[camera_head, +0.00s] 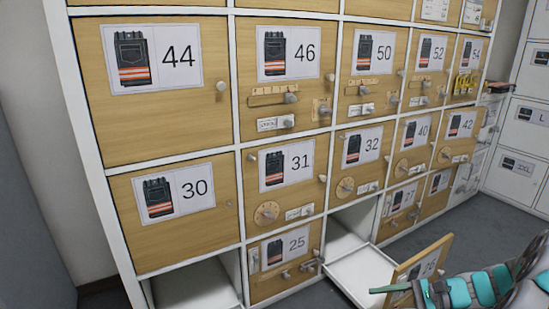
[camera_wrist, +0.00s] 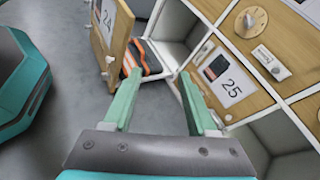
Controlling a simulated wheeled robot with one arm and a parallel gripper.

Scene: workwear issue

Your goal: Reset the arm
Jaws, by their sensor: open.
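My gripper (camera_wrist: 160,73) is open, its two pale green fingers apart with nothing between them. In the head view my arm comes in at the lower right, and a green finger of my gripper (camera_head: 385,289) shows low beside an open locker door (camera_head: 422,270). In the wrist view that wooden door (camera_wrist: 112,35) stands swung out to the left of the fingers. Beyond the fingers, a dark folded garment with orange stripes (camera_wrist: 150,58) lies at the open compartment. I cannot make out this garment in the head view.
Door 25 (camera_head: 283,262) is shut beside the open compartment (camera_head: 345,243); it is close to the right finger in the wrist view (camera_wrist: 228,82). Door 30 (camera_head: 185,240) is shut above another open compartment (camera_head: 195,288).

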